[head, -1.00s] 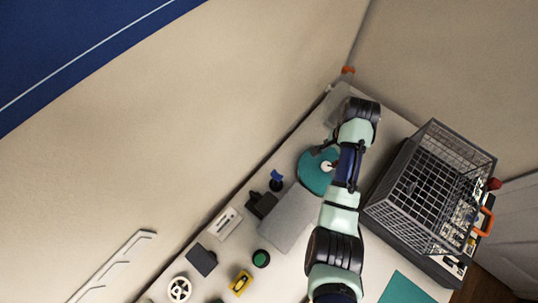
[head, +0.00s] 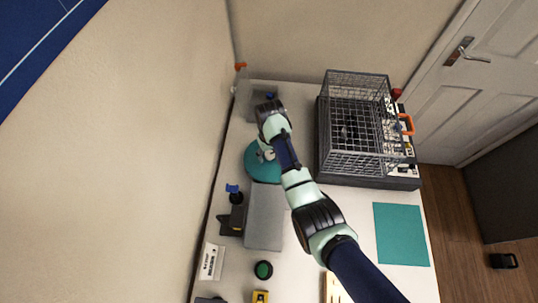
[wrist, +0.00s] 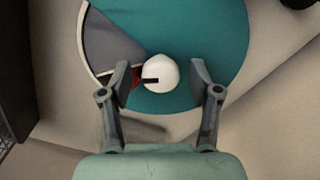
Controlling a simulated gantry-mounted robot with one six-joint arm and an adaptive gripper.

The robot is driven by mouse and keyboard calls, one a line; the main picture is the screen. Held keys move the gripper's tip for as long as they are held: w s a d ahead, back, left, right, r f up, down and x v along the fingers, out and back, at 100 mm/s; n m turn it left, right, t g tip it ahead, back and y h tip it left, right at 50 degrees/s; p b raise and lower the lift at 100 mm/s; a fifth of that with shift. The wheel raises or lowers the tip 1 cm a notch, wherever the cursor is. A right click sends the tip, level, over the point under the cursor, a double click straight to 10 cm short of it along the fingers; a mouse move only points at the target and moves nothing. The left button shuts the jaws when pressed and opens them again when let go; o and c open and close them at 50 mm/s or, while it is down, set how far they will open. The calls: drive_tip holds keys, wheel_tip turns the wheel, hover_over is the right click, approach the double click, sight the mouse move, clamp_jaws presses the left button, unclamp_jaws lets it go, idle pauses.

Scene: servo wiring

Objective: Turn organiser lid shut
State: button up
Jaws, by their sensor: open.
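The organiser's round teal lid (head: 260,172) lies on the table beneath my arm, and it also shows in the wrist view (wrist: 215,35). An open wedge (wrist: 115,42) at its left shows a grey compartment and a bit of dark red near the centre. A white round knob (wrist: 160,73) with a black mark pointing left sits at the lid's middle. My gripper (wrist: 160,80) is open, with one finger on each side of the knob. Small gaps show between the fingers and the knob. In the head view my wrist partly hides the lid and knob.
A grey wire basket (head: 365,150) on a dark base stands to the right. A grey block (head: 264,220) lies just in front of the organiser. A teal mat (head: 401,234) is at the front right. Small dark and blue parts (head: 234,212) sit along the left edge.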

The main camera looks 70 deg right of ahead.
drive_tip(key=shift+f, duration=0.25)
clamp_jaws()
drive_tip(key=shift+r+m+p, duration=0.1)
drive_tip(key=shift+m+p, duration=0.2)
drive_tip(key=shift+p, duration=0.1)
drive_tip(key=shift+m+p, duration=0.75)
drive_tip(key=shift+m, duration=0.15)
drive_tip(key=shift+m+p, duration=0.85)
drive_tip(key=shift+m, duration=0.95)
unclamp_jaws()
